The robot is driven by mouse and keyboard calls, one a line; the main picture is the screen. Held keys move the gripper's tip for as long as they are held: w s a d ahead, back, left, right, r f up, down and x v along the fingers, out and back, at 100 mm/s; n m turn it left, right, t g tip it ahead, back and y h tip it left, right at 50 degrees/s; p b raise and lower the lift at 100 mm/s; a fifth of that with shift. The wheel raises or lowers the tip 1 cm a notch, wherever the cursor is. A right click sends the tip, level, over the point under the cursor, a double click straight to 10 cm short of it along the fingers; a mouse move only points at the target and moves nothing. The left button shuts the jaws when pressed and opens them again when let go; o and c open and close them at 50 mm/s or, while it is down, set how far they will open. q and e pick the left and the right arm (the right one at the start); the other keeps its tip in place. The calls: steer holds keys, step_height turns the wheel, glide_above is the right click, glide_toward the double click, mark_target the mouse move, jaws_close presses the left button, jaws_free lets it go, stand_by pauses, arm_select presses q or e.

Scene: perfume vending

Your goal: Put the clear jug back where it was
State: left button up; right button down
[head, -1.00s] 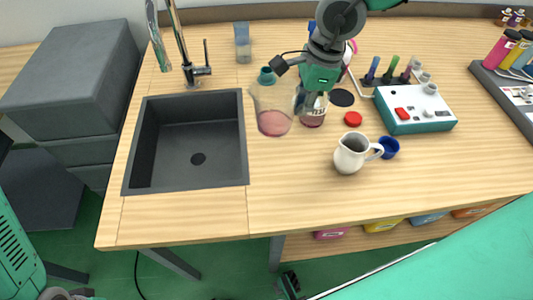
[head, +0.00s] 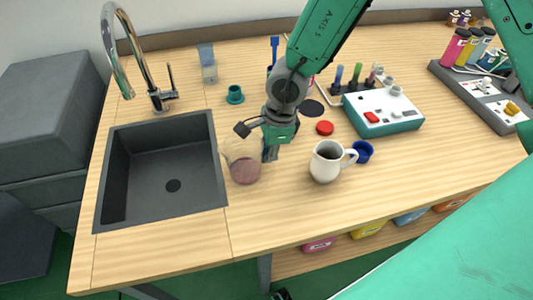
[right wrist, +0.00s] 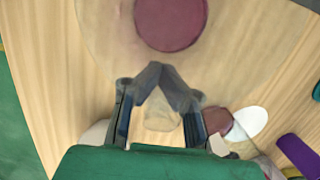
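The clear jug (head: 243,162) is see-through with pink liquid in its bottom. It is upright, right of the sink, over the wooden counter. I cannot tell whether its base touches the wood. My right gripper (head: 270,152) is at the jug's right side. In the right wrist view the fingers (right wrist: 160,72) close together at the jug's handle, with the round pink liquid (right wrist: 171,20) seen from above beyond them. The gripper is shut on the jug. My left gripper is not in view.
The dark sink (head: 170,185) is left of the jug. A white pitcher (head: 326,165), blue cup (head: 363,151) and red lid (head: 325,128) stand to the right. A teal cup (head: 235,95) is behind. The counter (head: 270,215) in front is clear.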

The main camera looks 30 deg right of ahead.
steer(key=c, duration=2.2)
jaws_free()
steer(key=shift+f, duration=0.1)
steer(key=o, duration=0.5)
steer(key=shift+d, duration=0.15)
steer(key=shift+r, duration=0.5)
steer(key=r, duration=0.3)
steer(key=d+r+p, duration=0.1)
steer(key=r, duration=0.3)
steer(key=d+r, duration=0.1)
steer(key=r, duration=0.3)
steer(key=shift+s+d+p, duration=0.1)
steer(key=shift+s+p, duration=0.2)
steer(key=shift+s, duration=0.05)
